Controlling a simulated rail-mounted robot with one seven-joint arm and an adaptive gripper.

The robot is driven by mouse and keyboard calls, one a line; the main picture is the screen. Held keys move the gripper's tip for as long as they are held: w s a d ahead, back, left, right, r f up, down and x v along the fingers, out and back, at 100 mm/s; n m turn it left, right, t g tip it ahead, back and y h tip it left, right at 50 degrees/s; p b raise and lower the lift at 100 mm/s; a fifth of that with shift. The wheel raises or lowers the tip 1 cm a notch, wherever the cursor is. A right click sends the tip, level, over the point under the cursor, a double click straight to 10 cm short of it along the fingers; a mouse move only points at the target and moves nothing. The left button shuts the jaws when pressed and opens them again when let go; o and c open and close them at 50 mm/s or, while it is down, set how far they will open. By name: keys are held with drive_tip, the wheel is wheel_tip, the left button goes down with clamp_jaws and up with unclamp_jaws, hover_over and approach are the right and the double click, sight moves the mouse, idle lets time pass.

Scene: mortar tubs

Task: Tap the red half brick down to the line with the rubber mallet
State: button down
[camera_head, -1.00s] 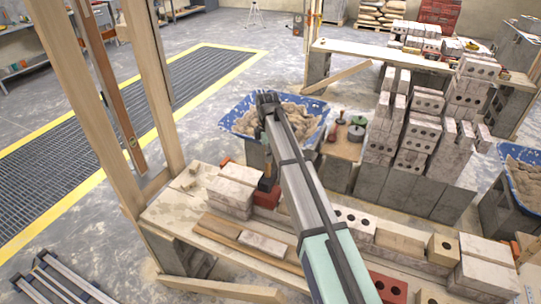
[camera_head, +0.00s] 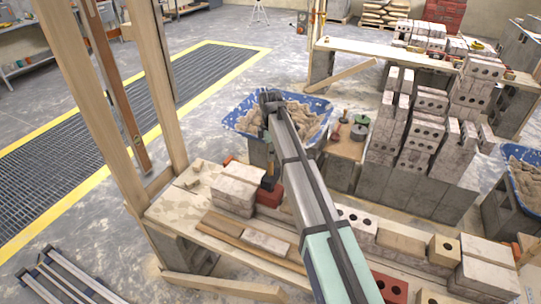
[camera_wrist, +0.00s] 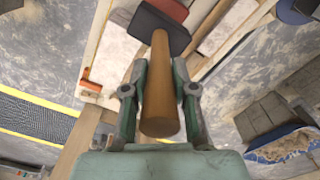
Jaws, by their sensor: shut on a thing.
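My gripper (camera_wrist: 160,92) is shut on the brown wooden handle of the rubber mallet (camera_wrist: 159,60), whose black head (camera_wrist: 155,27) points away from the wrist. The red half brick (camera_wrist: 174,8) shows just beyond the black head at the top of the wrist view, partly covered by it. In the head view the red half brick (camera_head: 270,197) sits beside pale bricks, with the dark mallet head (camera_head: 268,183) just above it. I cannot tell whether they touch. An orange line block (camera_wrist: 90,88) is at the wall's end; the string is too fine to make out.
Pale bricks (camera_head: 236,187) stand left of the red brick on the plank bench (camera_head: 178,215). Wooden posts (camera_head: 115,100) rise at the left. A blue mortar tub (camera_head: 240,125) stands behind, and tall brick stacks (camera_head: 420,130) stand to the right.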

drive_tip(key=shift+r, duration=0.1)
idle(0.3)
wheel_tip(320, 180, up, 5)
drive_tip(key=shift+f+p, duration=0.15)
drive_tip(key=shift+p, duration=1.05)
drive_tip(key=shift+w, duration=0.1)
